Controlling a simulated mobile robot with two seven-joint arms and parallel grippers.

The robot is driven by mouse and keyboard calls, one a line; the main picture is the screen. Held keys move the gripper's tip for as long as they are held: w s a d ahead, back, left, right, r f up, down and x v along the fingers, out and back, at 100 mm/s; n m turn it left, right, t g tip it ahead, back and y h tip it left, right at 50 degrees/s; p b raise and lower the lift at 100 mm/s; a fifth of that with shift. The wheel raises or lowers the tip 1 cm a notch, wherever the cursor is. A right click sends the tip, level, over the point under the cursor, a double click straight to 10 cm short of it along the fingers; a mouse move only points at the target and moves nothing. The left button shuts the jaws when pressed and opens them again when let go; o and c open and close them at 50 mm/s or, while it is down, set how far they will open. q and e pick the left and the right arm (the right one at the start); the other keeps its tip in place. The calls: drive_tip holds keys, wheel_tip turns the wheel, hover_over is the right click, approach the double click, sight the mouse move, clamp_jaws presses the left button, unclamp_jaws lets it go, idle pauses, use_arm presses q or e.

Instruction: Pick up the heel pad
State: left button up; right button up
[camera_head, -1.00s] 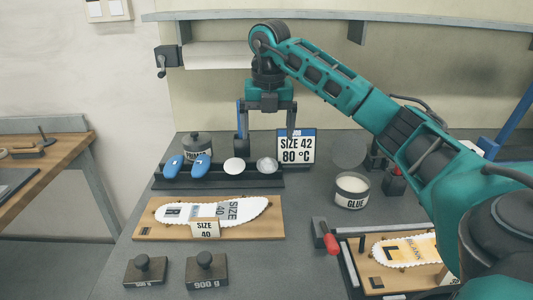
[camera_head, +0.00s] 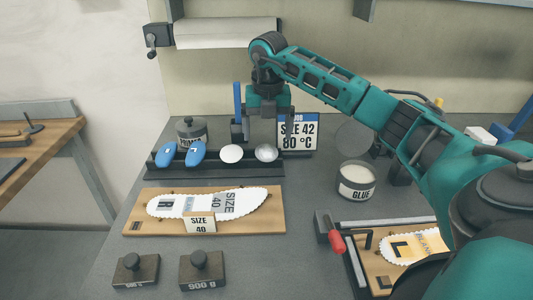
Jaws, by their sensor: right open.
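A rack (camera_head: 215,171) on the worktable holds two blue oval pads, a white round pad (camera_head: 231,153) and a greyish, shinier round pad (camera_head: 266,153). Which round one is the heel pad I cannot tell for sure; both lie uncovered. My right gripper (camera_head: 268,133) points down with its fingers apart and nothing between them. It is just above and behind the round pads in the picture, closest to the greyish one, not touching it. My left gripper is out of view.
A dark lidded jar (camera_head: 191,131) is behind the rack. In front are an insole board (camera_head: 275,222) and weights (camera_head: 202,270). A glue tin (camera_head: 356,182) stands right.

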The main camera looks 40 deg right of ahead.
sight(267, 151)
drive_tip(key=f, duration=0.3)
drive_tip(key=w+f, duration=0.1)
drive_tip(key=f, duration=0.1)
drive_tip(key=shift+d, duration=0.25)
drive_tip(key=shift+c, duration=0.2)
drive_tip(key=c, duration=1.1)
